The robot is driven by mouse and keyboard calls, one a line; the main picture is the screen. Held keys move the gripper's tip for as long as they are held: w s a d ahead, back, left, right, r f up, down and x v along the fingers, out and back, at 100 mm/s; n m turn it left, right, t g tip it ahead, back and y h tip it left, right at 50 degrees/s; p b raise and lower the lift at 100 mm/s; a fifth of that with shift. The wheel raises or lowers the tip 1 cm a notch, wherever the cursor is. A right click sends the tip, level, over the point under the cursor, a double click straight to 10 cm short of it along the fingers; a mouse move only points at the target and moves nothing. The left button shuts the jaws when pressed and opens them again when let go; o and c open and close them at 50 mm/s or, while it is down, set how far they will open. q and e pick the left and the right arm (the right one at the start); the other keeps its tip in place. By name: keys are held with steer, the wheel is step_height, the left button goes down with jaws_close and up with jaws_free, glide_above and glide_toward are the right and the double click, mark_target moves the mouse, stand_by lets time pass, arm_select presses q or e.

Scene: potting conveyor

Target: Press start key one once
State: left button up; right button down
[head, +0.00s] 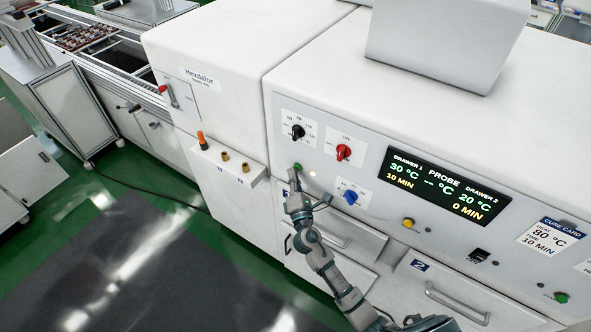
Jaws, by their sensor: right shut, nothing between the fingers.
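A green key (297,167) sits on the white machine's front panel, above the left drawer (335,235); I take it for start key one, though I cannot read a label. My right gripper (294,181) is shut and empty, its tips pointing up at the panel just below this key. I cannot tell whether the tips touch it. A second green key (561,297) is at the far right of the panel, near the drawer marked 2 (455,300). My left gripper is not in view.
Black (298,132), red (343,152) and blue (350,197) knobs and a small glowing lamp (313,174) are close to the gripper. The display (445,187) reads Drawer 1 30 °C, 10 min. A ledge with pegs (225,163) stands left. The dark floor mat (150,260) is clear.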

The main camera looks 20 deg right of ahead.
steer(key=shift+s+a, duration=0.6)
steer(key=shift+a, duration=0.05)
steer(key=s+a, duration=0.1)
steer(key=a, duration=0.1)
steer(key=s+a, duration=0.2)
stand_by(0.6)
stand_by(0.6)
